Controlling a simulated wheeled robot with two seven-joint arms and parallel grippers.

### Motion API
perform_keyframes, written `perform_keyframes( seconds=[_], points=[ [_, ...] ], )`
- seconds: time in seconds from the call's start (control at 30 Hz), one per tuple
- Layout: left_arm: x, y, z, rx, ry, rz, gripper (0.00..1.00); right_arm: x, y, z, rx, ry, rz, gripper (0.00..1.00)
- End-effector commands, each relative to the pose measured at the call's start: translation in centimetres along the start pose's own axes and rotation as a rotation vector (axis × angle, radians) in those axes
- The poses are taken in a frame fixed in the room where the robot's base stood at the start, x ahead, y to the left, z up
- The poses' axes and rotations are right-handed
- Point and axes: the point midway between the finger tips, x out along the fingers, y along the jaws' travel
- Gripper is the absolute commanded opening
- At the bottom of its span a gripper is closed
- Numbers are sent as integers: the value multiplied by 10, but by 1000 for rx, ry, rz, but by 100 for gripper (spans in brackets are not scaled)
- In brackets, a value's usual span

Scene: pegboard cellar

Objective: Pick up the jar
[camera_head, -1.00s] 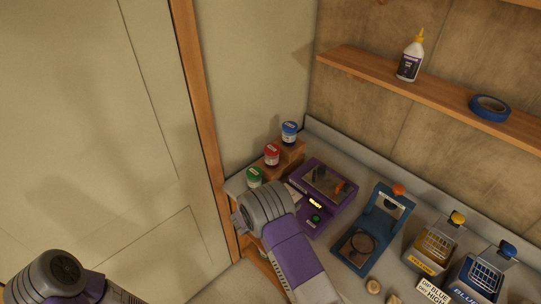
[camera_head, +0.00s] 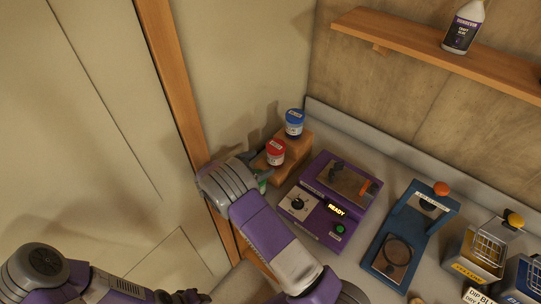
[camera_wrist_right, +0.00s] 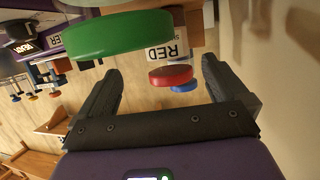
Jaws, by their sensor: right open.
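Three small jars stand on a stepped wooden stand (camera_head: 292,157) in the back corner. The blue-lidded jar (camera_head: 294,124) is highest, the red-lidded jar (camera_head: 275,152) is below it. The green-lidded jar (camera_head: 263,183) is lowest and mostly hidden behind my right gripper (camera_head: 256,168). In the right wrist view my right gripper (camera_wrist_right: 160,76) is open with nothing held. The green lid (camera_wrist_right: 118,36) looms close, beyond the left finger's tip; the red lid (camera_wrist_right: 171,75) and blue lid (camera_wrist_right: 184,88) show farther off between the fingers. My left gripper (camera_head: 188,297) is only partly in view at the bottom edge.
A purple device (camera_head: 330,205) reading READY stands just right of the stand. A blue frame with a round plate (camera_head: 410,240) and a yellow-labelled container (camera_head: 480,255) stand farther right. A wooden shelf (camera_head: 400,42) with a white bottle (camera_head: 463,27) is above. A wooden post (camera_head: 172,85) is left.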

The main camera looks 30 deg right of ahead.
Motion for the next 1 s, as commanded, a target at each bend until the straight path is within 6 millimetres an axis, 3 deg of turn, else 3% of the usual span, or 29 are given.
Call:
perform_keyframes(
  seconds=[0.1,0.7,0.97,1.0],
  points=[
    [8,-3,-1,0,1,0,43,5,0,8,0,0,0,100],
    [-2,1,-1,0,2,0,43,76,-1,5,1,0,1,100],
    [-2,1,-1,0,2,0,43,78,-1,6,0,-1,-1,100],
    [-2,1,-1,0,2,0,43,78,-1,6,0,-1,-1,94]
  ],
)
